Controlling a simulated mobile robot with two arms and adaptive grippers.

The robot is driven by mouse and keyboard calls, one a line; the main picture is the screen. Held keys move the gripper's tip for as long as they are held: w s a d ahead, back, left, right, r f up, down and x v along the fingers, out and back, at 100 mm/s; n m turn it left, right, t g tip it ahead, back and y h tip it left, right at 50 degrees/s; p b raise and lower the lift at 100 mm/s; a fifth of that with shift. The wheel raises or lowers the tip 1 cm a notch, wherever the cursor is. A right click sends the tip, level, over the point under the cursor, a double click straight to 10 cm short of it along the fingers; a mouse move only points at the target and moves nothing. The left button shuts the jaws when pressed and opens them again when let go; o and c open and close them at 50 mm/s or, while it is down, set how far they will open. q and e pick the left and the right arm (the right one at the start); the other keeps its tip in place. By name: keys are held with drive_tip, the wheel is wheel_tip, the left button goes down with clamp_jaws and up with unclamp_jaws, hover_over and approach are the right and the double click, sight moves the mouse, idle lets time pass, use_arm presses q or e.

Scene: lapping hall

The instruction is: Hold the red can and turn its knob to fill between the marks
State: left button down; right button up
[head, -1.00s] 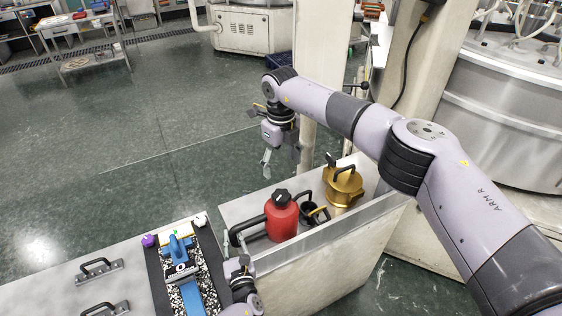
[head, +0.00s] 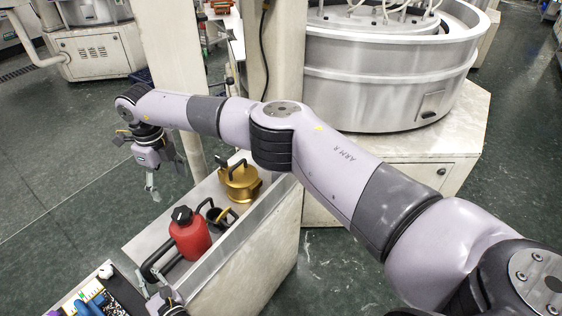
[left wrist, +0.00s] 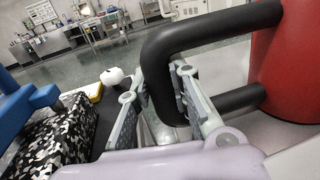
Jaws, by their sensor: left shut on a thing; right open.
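The red can (head: 191,241) stands upright in the metal trough, with a black knob (head: 181,214) on top and a black side handle (head: 156,260). My left gripper (head: 152,286) is low in the head view at this handle. In the left wrist view its fingers (left wrist: 163,92) are shut on the handle (left wrist: 215,32), with the red can body (left wrist: 288,70) to the right. My right gripper (head: 165,178) is open and empty, above and beyond the can, apart from it. No fill marks can be made out.
A brass can (head: 240,184) with a black handle stands behind the red can. The trough wall (head: 245,235) runs along the right. A blue tool (left wrist: 35,100) and a white object (left wrist: 112,77) lie left of the handle.

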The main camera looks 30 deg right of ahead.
sight(181, 212)
idle(0.3)
wheel_tip(181, 212, down, 12)
idle(0.6)
drive_tip(key=shift+c, duration=0.5)
drive_tip(key=c, duration=1.1)
drive_tip(key=shift+o, duration=0.2)
drive_tip(key=shift+m, duration=2.9)
drive_tip(key=o, duration=1.2)
drive_tip(key=shift+c, duration=0.2)
